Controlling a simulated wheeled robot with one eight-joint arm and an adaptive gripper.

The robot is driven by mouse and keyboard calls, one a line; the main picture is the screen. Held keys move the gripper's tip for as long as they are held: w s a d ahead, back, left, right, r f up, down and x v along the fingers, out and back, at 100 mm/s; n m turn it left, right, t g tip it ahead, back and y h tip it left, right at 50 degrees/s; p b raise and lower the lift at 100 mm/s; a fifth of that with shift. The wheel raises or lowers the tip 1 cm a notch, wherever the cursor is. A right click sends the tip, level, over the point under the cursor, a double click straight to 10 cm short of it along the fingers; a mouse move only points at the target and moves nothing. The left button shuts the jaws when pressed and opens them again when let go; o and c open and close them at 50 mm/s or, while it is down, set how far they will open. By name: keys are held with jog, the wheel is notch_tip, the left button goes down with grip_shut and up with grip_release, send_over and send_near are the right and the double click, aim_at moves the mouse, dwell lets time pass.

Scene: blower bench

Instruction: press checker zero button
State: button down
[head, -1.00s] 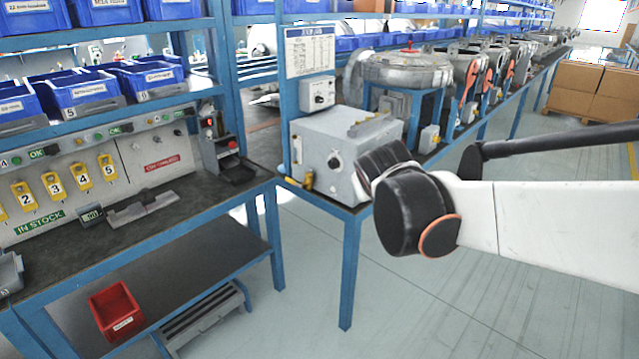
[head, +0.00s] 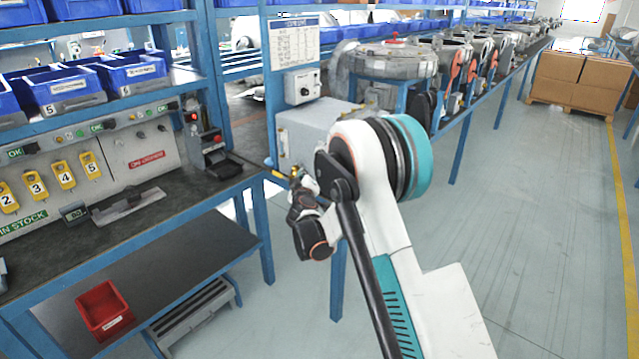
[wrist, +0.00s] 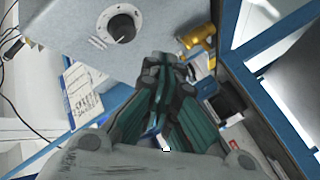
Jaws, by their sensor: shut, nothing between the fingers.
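No label reading checker or zero is legible. A small display box (head: 74,213) lies further left on the bench. My gripper (wrist: 165,62) is shut and empty. In the wrist view its fingertips are just below the grey box (wrist: 80,30) with a black knob (wrist: 122,24), left of a brass fitting (wrist: 197,37). In the head view my arm partly hides the box.
The blue-framed bench (head: 130,225) carries yellow numbered tags (head: 64,176) on its back panel. Blue bins (head: 60,90) sit above, and a red bin (head: 104,310) on the lower shelf. Blowers (head: 385,62) line the bench beyond. The floor at right is open.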

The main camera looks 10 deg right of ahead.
jog(key=w+a+f+n+t+y, duration=0.1)
jog(key=w+a+f+n, duration=0.1)
jog(key=f, duration=0.6)
jog(key=shift+a+f, duration=0.3)
jog(key=shift+a, duration=0.2)
jog(key=shift+w, duration=0.15)
jog(key=w+d, duration=0.5)
jog(key=d, duration=0.2)
jog(key=shift+w+d, duration=0.1)
jog(key=shift+d, duration=0.1)
dwell(0.9)
jog(key=shift+w+d+r, duration=0.1)
jog(key=shift+w+d, duration=0.05)
jog(key=shift+d, duration=0.05)
jog(key=shift+w+d, duration=0.25)
jog(key=shift+d, duration=0.1)
dwell(0.8)
jog(key=shift+a, duration=0.1)
jog(key=shift+s+a, duration=0.5)
jog(key=shift+a, duration=0.05)
